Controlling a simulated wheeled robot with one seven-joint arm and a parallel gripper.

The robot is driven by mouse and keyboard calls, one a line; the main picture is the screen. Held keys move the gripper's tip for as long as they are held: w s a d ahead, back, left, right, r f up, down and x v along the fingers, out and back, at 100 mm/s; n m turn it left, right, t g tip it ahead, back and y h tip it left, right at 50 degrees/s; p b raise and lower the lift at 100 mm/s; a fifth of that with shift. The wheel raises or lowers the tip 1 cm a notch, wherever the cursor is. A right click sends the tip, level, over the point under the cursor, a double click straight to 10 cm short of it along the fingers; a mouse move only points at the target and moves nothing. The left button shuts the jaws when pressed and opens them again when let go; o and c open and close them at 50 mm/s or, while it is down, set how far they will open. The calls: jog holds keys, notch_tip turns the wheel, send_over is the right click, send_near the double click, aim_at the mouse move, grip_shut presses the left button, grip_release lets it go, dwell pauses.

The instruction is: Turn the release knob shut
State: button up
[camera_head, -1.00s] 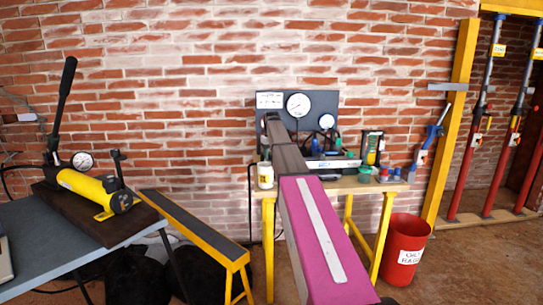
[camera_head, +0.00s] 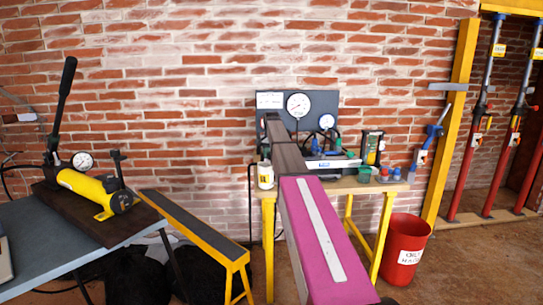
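A yellow hand pump (camera_head: 84,185) with a long upright black lever (camera_head: 63,100) lies on a dark board at the left. A round white gauge (camera_head: 83,161) stands on it. A small dark T-shaped part (camera_head: 118,160) stands up at the pump's right end. It may be the release knob, but it is too small to tell whether it is open or shut. My arm, magenta and then dark grey, reaches away from the camera toward the wall, well to the right of the pump. I cannot make out my gripper's fingers.
The pump's board (camera_head: 105,232) rests on a grey table (camera_head: 40,252). A yellow-legged beam (camera_head: 195,222) stands right of it. A wooden bench (camera_head: 355,188) holds bottles and tools below a gauge panel (camera_head: 330,101). A red bin (camera_head: 405,235) stands at the right.

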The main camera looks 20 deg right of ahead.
jog(key=shift+m, duration=1.1)
jog(key=o, duration=0.9)
jog(key=shift+o, duration=0.2)
notch_tip(320, 180, up, 11)
jog(key=shift+f, duration=0.1)
